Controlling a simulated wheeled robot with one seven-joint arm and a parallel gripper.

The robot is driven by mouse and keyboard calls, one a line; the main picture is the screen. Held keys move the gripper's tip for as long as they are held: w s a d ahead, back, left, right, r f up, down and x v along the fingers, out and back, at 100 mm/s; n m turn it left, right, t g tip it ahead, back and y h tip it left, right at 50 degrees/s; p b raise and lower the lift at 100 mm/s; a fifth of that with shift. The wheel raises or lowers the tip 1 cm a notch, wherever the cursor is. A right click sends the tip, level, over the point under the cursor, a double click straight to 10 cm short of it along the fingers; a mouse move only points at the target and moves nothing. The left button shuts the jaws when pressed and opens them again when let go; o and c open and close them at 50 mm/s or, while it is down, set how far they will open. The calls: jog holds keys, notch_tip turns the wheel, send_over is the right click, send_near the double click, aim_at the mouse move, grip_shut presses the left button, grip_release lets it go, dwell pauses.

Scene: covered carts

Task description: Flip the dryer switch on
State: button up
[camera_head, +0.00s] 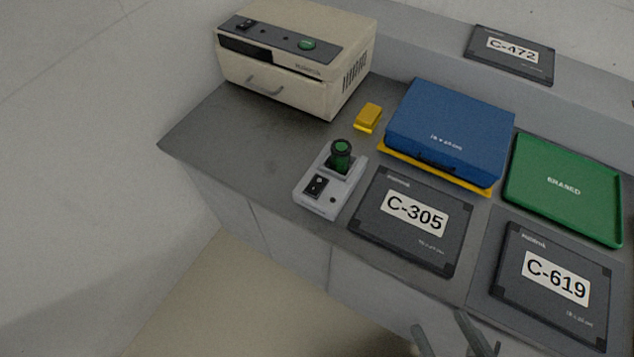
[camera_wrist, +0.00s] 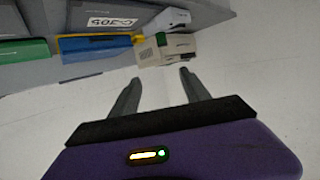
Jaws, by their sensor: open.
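A beige boxy machine (camera_head: 285,85), which looks like the dryer, stands at the counter's far left end. Its dark top panel carries a black rocker switch (camera_head: 244,24) and a green button (camera_head: 307,45); the switch's position is too small to tell. A small grey device (camera_head: 333,199) in front has its own black rocker switch (camera_head: 318,185) and a green-topped black part. My gripper (camera_head: 440,321) is open and empty at the bottom edge, in front of the counter and apart from both devices. Its open fingers also show in the wrist view (camera_wrist: 160,76), with the beige machine (camera_wrist: 178,48) beyond.
On the grey counter (camera_head: 225,130) are a yellow block (camera_head: 368,116), a blue case (camera_head: 450,125), a green tray (camera_head: 562,222), and dark panels marked C-305 (camera_head: 385,240) and C-619 (camera_head: 505,290). Panel C-472 (camera_head: 545,68) lies on the rear ledge. Floor is clear at left front.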

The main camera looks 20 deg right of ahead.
jog(key=shift+w+d, duration=0.15)
jog(key=shift+w, duration=0.1)
jog(key=c, duration=0.3)
jog(key=w, duration=0.1)
jog(key=w+d+t+h+b, duration=0.1)
jog(key=shift+w+r+m, duration=0.2)
jog(key=shift+w+m, duration=0.15)
jog(key=shift+m, duration=0.05)
grip_shut()
jog(key=w+d+f+m+b, duration=0.1)
jog(key=w+d+f+b, duration=0.15)
jog(key=w, duration=0.55)
jog(key=w+d+f+m+b, duration=0.1)
jog(key=w+d+f, duration=0.25)
jog(key=w, duration=0.45)
jog(key=w+d+f+m+b, duration=0.1)
jog(key=w+d+f, duration=0.15)
jog(key=w, duration=0.55)
jog(key=w+a+r+n+g+y+b, duration=0.1)
jog(key=w+a+r+n+y+b, duration=0.1)
jog(key=w+n+y, duration=0.4)
jog(key=s+a+n+g+y, duration=0.4)
jog(key=a+n+y, duration=0.1)
jog(key=a, duration=0.3)
jog(key=shift+a+f+n+y, duration=0.25)
jog(key=shift+f+n+y, duration=0.15)
jog(key=shift+y, duration=0.2)
